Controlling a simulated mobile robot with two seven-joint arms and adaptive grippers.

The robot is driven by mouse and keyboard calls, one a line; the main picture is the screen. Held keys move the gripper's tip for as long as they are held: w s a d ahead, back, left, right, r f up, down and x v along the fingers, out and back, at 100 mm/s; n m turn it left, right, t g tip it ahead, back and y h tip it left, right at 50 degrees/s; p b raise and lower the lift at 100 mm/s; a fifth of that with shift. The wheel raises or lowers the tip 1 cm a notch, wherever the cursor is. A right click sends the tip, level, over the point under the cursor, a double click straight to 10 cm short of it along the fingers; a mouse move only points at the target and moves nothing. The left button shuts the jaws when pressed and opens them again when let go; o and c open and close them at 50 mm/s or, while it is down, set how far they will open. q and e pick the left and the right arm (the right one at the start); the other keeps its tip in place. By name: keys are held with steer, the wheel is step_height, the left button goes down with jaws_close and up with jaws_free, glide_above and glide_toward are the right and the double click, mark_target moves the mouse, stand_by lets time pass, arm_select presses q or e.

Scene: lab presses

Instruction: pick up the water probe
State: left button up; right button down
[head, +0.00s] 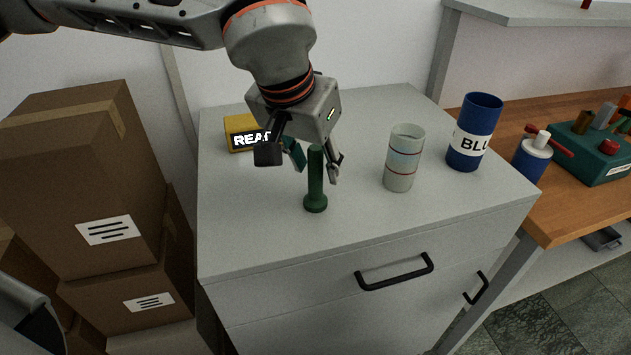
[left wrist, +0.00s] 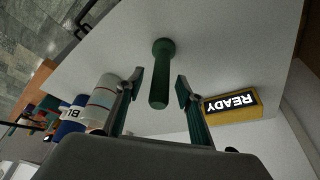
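The water probe appears to be the dark green rod (head: 316,180) with a wider round foot, standing upright on the grey cabinet top (head: 250,225). My left gripper (head: 308,164) points down at it from above, fingers apart on either side of its upper part. In the left wrist view, the green rod (left wrist: 161,75) lies between the two open fingers of the gripper (left wrist: 158,88), with visible gaps on both sides. Nothing is held. My right gripper is not in view.
A yellow box reading READY (head: 243,133) stands behind the gripper. A pale banded cup (head: 403,160) and a blue labelled cylinder (head: 473,135) stand to the right. Cardboard boxes (head: 85,180) are stacked at left; a wooden bench (head: 575,205) adjoins at right. The cabinet front is clear.

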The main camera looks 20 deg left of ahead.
arm_select(q)
jaws_close()
